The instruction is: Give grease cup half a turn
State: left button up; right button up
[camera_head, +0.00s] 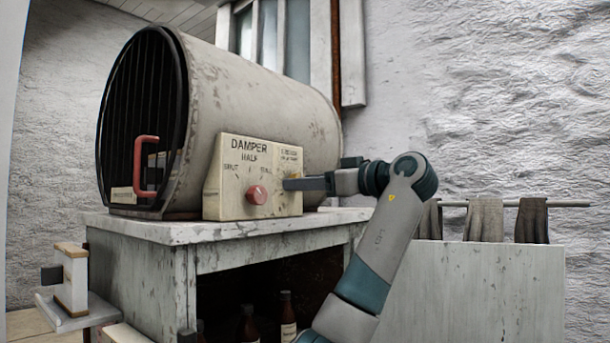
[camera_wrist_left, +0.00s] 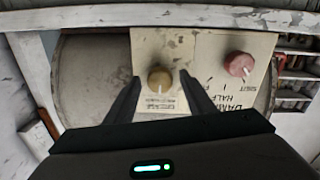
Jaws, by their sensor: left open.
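The grease cup (camera_wrist_left: 159,79) is a round brass-coloured knob on a cream plate with small lettering, on the side of a large drum. In the wrist view my left gripper (camera_wrist_left: 160,86) is open, with one dark finger on each side of the knob. Small gaps seem to show between fingers and knob; contact is unclear. In the head view the left gripper (camera_head: 292,184) reaches the plate's right end from the right, and it mostly hides the knob. My right gripper is in neither view.
A red damper knob (camera_head: 256,195) sits on the panel (camera_head: 228,205) beside the grease cup; it also shows in the wrist view (camera_wrist_left: 239,64). The drum (camera_head: 265,100) has a red handle (camera_head: 147,165) and rests on a worn bench (camera_head: 150,229). Bottles (camera_head: 287,315) stand below.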

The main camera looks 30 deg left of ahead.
pick_arm(q)
jog(key=shift+a, duration=0.25)
jog(key=shift+c, duration=0.5)
jog(key=c, duration=1)
jog(key=shift+o, duration=0.2)
